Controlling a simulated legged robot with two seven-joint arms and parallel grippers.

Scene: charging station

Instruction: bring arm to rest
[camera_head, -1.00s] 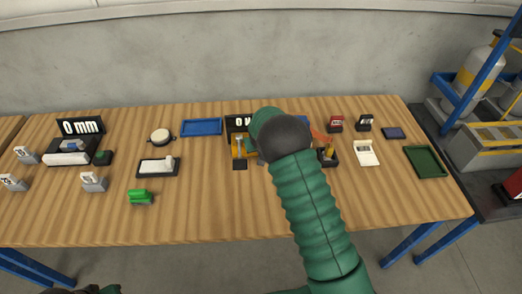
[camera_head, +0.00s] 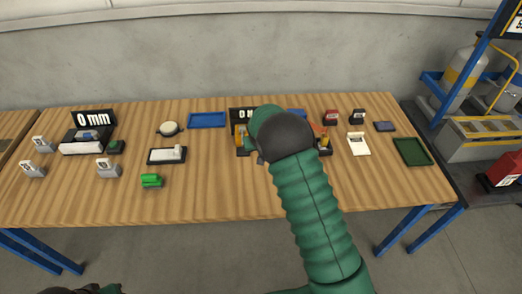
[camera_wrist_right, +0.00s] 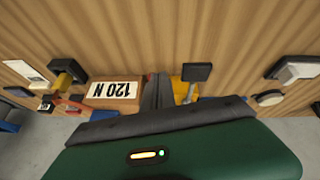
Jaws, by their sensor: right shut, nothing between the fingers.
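My right arm (camera_head: 318,215), in a green ribbed sleeve, reaches up from the bottom of the head view over the wooden table. Its dark round wrist covers the table's middle and hides most of the gripper. In the right wrist view my right gripper (camera_wrist_right: 158,88) is shut and empty, pointing toward the table.
The table (camera_head: 230,200) has a clear front strip. On it are a "0 mm" display (camera_head: 94,119), a green block (camera_head: 151,181), a blue tray (camera_head: 207,120) and a green tray (camera_head: 412,151). A blue rack (camera_head: 470,65) with a gas cylinder stands at the right.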

